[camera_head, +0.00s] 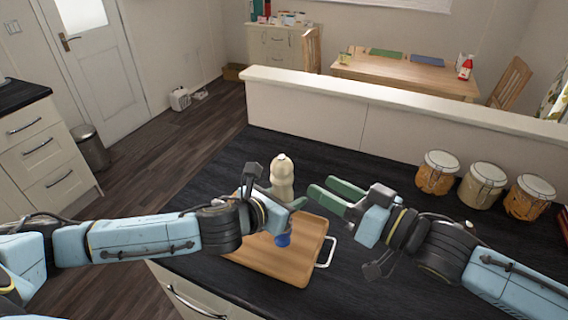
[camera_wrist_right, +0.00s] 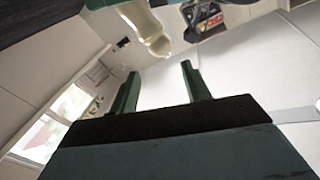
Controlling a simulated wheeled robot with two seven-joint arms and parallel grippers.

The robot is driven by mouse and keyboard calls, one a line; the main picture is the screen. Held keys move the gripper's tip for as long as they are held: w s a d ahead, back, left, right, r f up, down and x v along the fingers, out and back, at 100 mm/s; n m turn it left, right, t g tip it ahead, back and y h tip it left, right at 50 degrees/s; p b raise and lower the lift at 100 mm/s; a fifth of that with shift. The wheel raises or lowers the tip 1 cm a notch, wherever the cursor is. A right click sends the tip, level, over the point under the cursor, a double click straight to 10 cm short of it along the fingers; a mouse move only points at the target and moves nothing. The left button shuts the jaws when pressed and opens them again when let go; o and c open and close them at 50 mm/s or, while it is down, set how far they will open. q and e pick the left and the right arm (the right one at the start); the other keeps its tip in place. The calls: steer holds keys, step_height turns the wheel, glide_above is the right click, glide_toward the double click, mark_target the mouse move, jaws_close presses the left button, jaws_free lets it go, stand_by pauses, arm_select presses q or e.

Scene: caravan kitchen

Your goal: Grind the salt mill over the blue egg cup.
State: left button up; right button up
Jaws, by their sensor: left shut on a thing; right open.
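The cream salt mill (camera_head: 282,176) is upright in my left gripper (camera_head: 281,197), which is shut around its lower part. It is held above the wooden tray, and its underside is hidden by the gripper. The blue egg cup (camera_head: 283,239) shows below the left gripper, over the tray's surface, partly covered by the gripper. My right gripper (camera_head: 326,197) is open and empty, to the right of the mill, fingers pointing towards it. In the right wrist view the mill (camera_wrist_right: 148,27) appears beyond the open fingers (camera_wrist_right: 160,70), apart from them.
The wooden tray (camera_head: 262,264) with a metal handle (camera_head: 326,253) lies on the dark counter (camera_head: 365,285). Several lidded jars, one of them in front (camera_head: 437,174), stand at the right. A low white wall (camera_head: 390,128) bounds the counter's far side.

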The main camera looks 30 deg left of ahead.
mark_target(291, 169)
steer(key=x, duration=1.1)
steer(key=c, duration=0.7)
